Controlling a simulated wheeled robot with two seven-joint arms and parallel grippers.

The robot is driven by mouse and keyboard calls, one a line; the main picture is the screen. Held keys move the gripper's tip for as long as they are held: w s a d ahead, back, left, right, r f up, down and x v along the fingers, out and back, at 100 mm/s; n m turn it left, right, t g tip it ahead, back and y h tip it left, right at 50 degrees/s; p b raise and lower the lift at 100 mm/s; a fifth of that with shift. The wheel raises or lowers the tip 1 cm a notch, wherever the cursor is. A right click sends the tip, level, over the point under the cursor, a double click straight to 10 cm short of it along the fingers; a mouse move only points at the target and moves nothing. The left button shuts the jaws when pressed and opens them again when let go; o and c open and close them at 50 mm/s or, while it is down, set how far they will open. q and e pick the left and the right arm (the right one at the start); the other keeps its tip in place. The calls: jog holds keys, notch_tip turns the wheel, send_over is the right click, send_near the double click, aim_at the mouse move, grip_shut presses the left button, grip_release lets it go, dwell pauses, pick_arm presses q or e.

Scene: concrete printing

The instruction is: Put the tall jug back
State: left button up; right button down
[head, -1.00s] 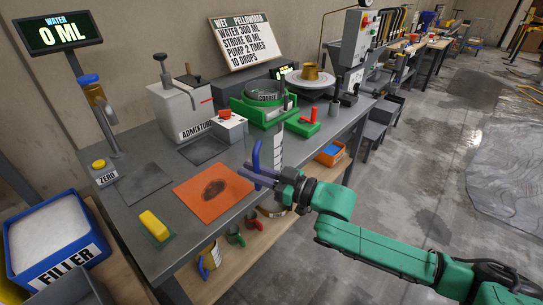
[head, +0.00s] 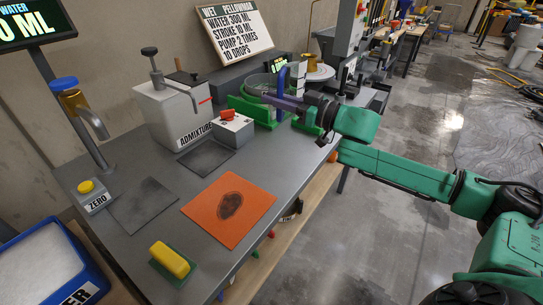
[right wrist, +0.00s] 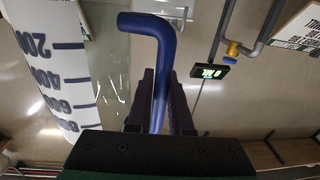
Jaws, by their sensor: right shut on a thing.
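The tall jug (head: 298,76) is white with dark scale marks and a blue handle (head: 282,80). In the head view it is over the bench's far right part, by the green stand, partly hidden by my gripper. My right gripper (head: 278,100) is shut on the handle. In the right wrist view the blue handle (right wrist: 160,85) runs between the two dark fingers, and the jug's marked wall (right wrist: 48,60) shows at the left. I cannot tell whether the jug's base touches anything. My left gripper is not in view.
On the bench (head: 160,215) lie an orange mat (head: 255,205) with a dark stain and a yellow sponge (head: 170,260). The admixture dispenser (head: 170,110) stands behind. A green stand (head: 248,112) is close to my gripper. The bench's front middle is mostly clear.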

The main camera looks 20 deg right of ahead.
jog(key=f, duration=0.2)
jog(key=f+b, duration=0.1)
jog(key=f, duration=0.1)
jog(key=s+f, duration=0.1)
jog(key=f, duration=0.1)
jog(key=shift+d+f, duration=0.35)
jog(key=f, duration=1)
jog(key=shift+w+a+f, duration=0.15)
jog(key=shift+w+f, duration=0.1)
jog(key=shift+w, duration=0.05)
jog(key=shift+f, duration=0.15)
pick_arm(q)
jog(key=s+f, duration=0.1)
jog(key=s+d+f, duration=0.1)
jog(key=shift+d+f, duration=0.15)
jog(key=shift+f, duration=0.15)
pick_arm(e)
jog(key=c, duration=0.8)
grip_release()
